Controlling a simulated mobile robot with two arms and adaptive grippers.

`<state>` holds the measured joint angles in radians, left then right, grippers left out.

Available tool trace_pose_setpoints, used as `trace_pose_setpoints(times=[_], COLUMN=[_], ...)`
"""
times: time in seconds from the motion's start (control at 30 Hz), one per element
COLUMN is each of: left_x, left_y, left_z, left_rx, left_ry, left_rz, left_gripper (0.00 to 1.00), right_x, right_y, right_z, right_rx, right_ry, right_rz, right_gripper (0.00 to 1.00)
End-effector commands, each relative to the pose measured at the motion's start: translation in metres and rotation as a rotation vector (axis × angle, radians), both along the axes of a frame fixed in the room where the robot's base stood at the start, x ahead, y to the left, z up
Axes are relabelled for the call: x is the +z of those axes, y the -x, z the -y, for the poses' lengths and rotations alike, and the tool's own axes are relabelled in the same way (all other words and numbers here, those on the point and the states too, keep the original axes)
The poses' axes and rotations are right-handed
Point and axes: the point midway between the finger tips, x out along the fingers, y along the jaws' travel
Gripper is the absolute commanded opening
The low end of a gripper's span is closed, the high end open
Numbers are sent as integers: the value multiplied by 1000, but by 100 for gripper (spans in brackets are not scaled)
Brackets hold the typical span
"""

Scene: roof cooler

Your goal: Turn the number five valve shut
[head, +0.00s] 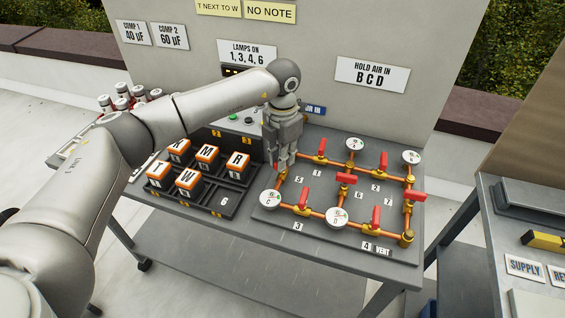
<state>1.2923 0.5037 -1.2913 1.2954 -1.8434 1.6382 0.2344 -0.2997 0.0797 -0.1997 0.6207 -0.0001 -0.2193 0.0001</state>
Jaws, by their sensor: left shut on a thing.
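The pipe board (258,213) lies on the table with copper pipes, round gauges and several red-handled valves. The number five label (298,179) is beside the left-hand pipe. My left gripper (282,168) points down at that pipe, just left of the label. It is shut on the number five valve's handle, which its fingers mostly hide, so I cannot tell how the handle is turned. My right gripper is not in view.
Other red valve handles stand close by, including number one (321,146), number six (346,178) and number three (304,197). A black tray (237,184) with lettered orange-and-white blocks is left of the board. A grey bench (497,232) stands at right, across a gap.

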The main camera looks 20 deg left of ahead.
Motion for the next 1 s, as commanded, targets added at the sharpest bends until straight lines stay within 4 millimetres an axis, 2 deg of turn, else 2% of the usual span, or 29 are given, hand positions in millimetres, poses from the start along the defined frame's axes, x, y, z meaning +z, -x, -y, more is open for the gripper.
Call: trace_pose_setpoints(times=[0.03, 0.4, 1.0], left_x=[-4, -3, -1], left_y=[-1, 0, 0], left_z=[0, 0, 0], left_rx=[-43, -396, -891], left_ry=[-1, -1, -1], left_rz=[3, 3, 2], left_gripper=[0, 0, 0], right_x=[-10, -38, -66], right_y=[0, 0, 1], right_z=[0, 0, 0], right_rx=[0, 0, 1], right_ry=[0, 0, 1], right_rz=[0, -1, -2], right_gripper=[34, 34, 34])
